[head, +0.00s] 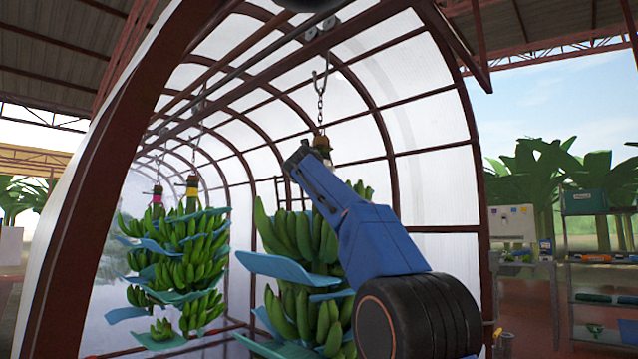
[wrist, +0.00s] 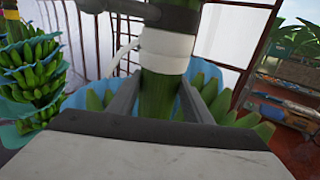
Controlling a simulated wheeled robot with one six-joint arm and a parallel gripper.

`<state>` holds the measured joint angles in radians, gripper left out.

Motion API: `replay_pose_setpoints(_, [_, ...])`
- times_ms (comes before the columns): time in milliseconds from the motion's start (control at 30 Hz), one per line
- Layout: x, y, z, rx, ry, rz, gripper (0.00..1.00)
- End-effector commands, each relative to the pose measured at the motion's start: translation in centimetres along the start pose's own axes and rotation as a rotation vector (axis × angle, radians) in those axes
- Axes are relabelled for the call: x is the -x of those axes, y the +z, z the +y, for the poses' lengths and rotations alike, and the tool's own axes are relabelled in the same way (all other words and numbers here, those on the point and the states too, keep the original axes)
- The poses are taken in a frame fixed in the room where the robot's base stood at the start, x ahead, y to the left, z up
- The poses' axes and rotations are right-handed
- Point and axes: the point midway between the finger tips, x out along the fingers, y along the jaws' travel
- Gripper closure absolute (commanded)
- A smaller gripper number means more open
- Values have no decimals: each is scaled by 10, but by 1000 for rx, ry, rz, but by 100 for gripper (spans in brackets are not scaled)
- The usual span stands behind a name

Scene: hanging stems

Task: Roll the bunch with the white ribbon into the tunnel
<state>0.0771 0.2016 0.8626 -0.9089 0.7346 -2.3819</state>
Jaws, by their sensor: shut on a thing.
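The bunch with the white ribbon (head: 290,235) hangs inside the arched tunnel (head: 440,185), near its mouth, from a chain (head: 320,95). It is green bananas with blue sheets between the layers, partly hidden behind my arm. In the wrist view the white ribbon (wrist: 166,48) is wrapped round its green stem (wrist: 160,92). My gripper (wrist: 158,100) is shut on that stem just below the ribbon, one finger on each side. In the head view my gripper (head: 300,158) is at the top of the bunch, under the chain.
The chain hangs from a trolley (head: 321,35) on an overhead rail running deeper into the tunnel. Two other bunches hang farther in, with a yellow ribbon (head: 192,181) and a pink ribbon (head: 157,190). A gap separates them from the near bunch. Shelves (head: 600,270) stand outside at right.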

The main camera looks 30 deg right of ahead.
Motion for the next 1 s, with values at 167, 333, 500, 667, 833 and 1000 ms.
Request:
replay_pose_setpoints(167, [0, 0, 0, 1, 0, 0, 95])
replay_pose_setpoints(333, [0, 0, 0, 0, 0, 0, 37])
replay_pose_setpoints(500, [0, 0, 0, 0, 1, 0, 37])
replay_pose_setpoints(667, [4, 0, 0, 0, 1, 0, 37])
replay_pose_setpoints(833, [23, 1, 1, -1, 2, -1, 37])
replay_pose_setpoints(1000, [51, 1, 1, 0, 3, -1, 37])
